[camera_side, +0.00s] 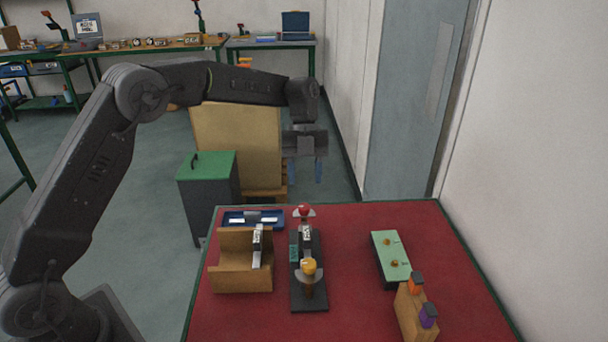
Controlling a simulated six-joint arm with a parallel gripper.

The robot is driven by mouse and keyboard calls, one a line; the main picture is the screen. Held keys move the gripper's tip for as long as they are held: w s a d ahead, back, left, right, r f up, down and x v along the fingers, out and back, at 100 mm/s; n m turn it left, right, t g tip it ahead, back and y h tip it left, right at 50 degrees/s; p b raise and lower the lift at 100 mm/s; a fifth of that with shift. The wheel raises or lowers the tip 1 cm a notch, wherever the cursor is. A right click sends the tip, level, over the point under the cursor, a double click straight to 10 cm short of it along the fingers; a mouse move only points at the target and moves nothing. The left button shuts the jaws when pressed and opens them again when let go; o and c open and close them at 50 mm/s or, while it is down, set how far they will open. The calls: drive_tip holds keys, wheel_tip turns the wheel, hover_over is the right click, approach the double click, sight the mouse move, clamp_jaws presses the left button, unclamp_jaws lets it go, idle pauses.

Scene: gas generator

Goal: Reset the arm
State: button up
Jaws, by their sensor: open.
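My gripper (305,172) hangs at the end of my arm, pointing down, with its two bluish fingers apart and nothing between them. It is in the air above the far edge of the red table (345,225). It looks clear of every object on the table. My arm reaches in from the left, bent at the elbow.
On the table stand a wooden holder (243,282), a dark fixture (308,295) with red and yellow knobs, a blue tray (233,218), a green-topped block (391,256) and a wooden block (410,312) with orange and purple caps. A green-lidded bin (207,199) stands behind.

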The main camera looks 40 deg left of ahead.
drive_tip(key=s+r+n+t+y, duration=0.2)
drive_tip(key=s+r+n+t, duration=0.2)
drive_tip(key=s+r+n, duration=0.9)
drive_tip(key=s+a+f+n+t, duration=0.1)
drive_tip(key=s+f+n+t, duration=0.1)
drive_tip(key=s+n, duration=0.5)
drive_tip(key=s+a+f+n+t+y, duration=0.1)
drive_tip(key=s+f+n+t, duration=0.1)
drive_tip(key=s+n, duration=0.5)
drive_tip(key=s, duration=0.2)
drive_tip(key=shift+s+f+t, duration=0.35)
drive_tip(key=shift+s+t, duration=0.05)
drive_tip(key=shift+a, duration=0.1)
